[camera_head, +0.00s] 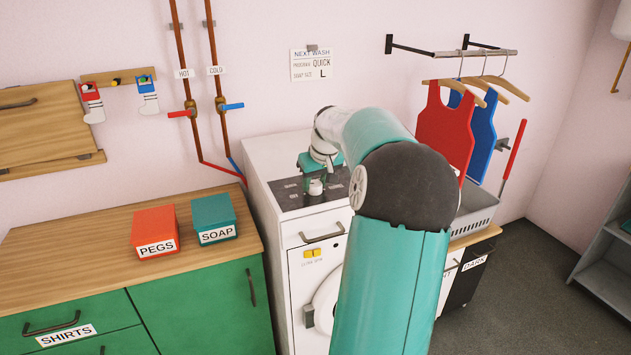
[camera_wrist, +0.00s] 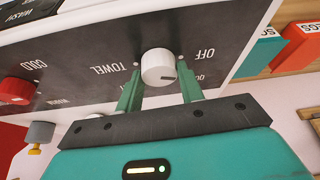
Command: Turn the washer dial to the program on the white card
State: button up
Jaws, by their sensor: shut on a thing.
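The white washer dial (camera_wrist: 160,66) sits on the dark panel (camera_wrist: 110,75) in the wrist view. "TOWEL", "OFF" and a partly hidden word starting "QU" are printed around it. A small dark mark shows on the dial's lower right edge; I cannot tell exactly which word it points at. My gripper (camera_wrist: 160,72) is shut on the dial, one green finger on each side. In the head view my gripper (camera_head: 319,166) is over the top panel of the white washer (camera_head: 265,165). The white card (camera_head: 312,65) on the wall reads "PROGRAM QUICK" and "SOAP SIZE L".
A red knob (camera_wrist: 17,90) stands on the panel near "COLD". Left of the washer, a wooden counter (camera_head: 60,260) holds an orange PEGS box (camera_head: 154,230) and a teal SOAP box (camera_head: 213,216). Pipes (camera_head: 183,80) run behind; a grey basket (camera_head: 478,207) is at right.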

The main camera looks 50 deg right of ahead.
jog(key=m, duration=0.2)
jog(key=m+h, duration=0.1)
jog(key=shift+w+a+m+g, duration=0.1)
jog(key=shift+a+m+g, duration=0.05)
jog(key=shift+m+g, duration=0.2)
jog(key=shift+m+g+h, duration=0.6)
jog(key=shift+m+g, duration=0.05)
jog(key=shift+m, duration=1.3)
jog(key=o, duration=1)
jog(key=v, duration=1.3)
jog(key=shift+a+r, duration=0.15)
jog(key=shift+r, duration=0.25)
